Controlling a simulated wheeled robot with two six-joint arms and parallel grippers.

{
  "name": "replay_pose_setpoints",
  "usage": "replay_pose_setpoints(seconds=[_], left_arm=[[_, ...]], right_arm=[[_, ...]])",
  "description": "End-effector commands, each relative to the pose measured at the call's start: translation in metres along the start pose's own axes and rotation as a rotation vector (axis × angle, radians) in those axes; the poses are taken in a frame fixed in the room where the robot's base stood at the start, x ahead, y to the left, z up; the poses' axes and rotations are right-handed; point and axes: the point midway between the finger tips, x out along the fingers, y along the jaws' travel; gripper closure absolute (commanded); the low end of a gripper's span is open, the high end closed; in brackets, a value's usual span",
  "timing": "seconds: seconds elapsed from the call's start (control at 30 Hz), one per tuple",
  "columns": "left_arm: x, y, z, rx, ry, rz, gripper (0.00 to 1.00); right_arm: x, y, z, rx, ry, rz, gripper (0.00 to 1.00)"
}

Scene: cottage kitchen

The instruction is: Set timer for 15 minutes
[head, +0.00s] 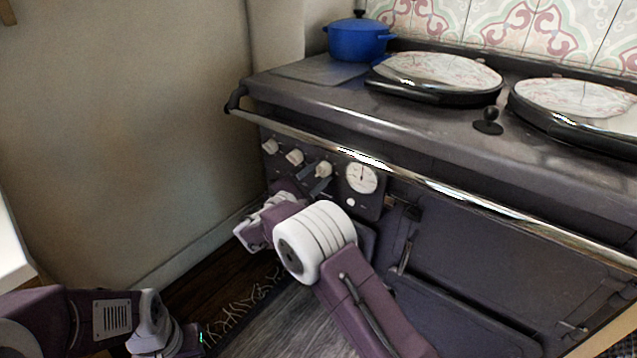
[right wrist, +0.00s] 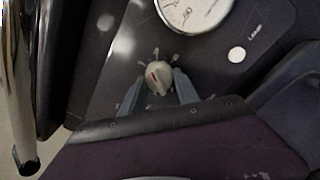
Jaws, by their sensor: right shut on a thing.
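A dark range cooker has a row of cream control knobs and a round white dial (head: 361,178) on its front panel. My right gripper (head: 320,187) is at the knob (head: 324,169) closest to the dial. In the right wrist view, its two grey-blue fingers are shut on this knob (right wrist: 157,76), one on each side. A red mark shows on the knob's face, and small marks surround it on the panel. The dial shows partly at the top (right wrist: 194,8). My left gripper (head: 187,341) is low at the left, and its fingers cannot be made out.
A chrome rail (head: 400,174) runs along the cooker front above the knobs. Two more knobs (head: 294,157) (head: 270,146) are to the left. A blue pot (head: 358,40) and two round lids (head: 437,75) are on top. A wall (head: 130,120) bounds the left.

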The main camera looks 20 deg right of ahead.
Motion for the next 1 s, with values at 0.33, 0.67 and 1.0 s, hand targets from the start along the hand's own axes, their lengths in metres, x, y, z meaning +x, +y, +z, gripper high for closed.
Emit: replay_pose_setpoints(seconds=[0.33,0.67,1.0], left_arm=[[0.046,-0.001,0.005,0.000,0.000,0.000,1.00],[0.077,-0.002,0.008,0.000,0.000,0.000,1.00],[0.093,-0.002,0.010,0.000,0.000,0.000,1.00]], right_arm=[[0.000,-0.003,-0.005,0.327,-0.019,0.004,1.00],[0.000,-0.002,-0.004,0.577,-0.033,0.006,1.00],[0.000,0.001,-0.003,0.714,-0.041,0.007,1.00]])
